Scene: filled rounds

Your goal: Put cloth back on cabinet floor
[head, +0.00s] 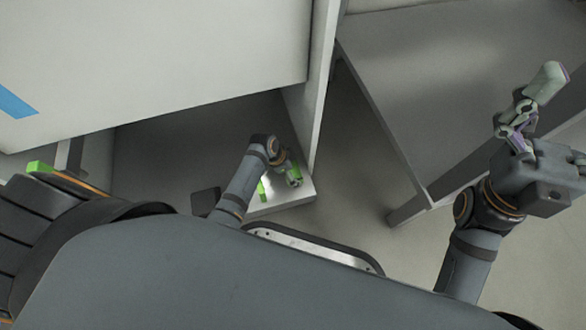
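The cabinet (150,55) is a pale grey unit at the upper left with a dark open space under its panel. My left arm reaches toward its lower part, and my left gripper (293,177) is low over a white panel edge (285,197). Bright green patches (262,190) show beside the gripper; I cannot tell whether they are the cloth. The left fingers are small and partly hidden, so I cannot tell their opening. My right gripper (533,105) is raised at the right, away from the cabinet, with no cloth visible in it. Its fingers are seen edge-on.
A grey table or bench (450,80) with a leg stands at the upper right, near my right arm. Pale floor (350,190) is clear between it and the cabinet. A thin upright panel (318,90) stands by my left gripper. A blue strip (15,103) is at the far left.

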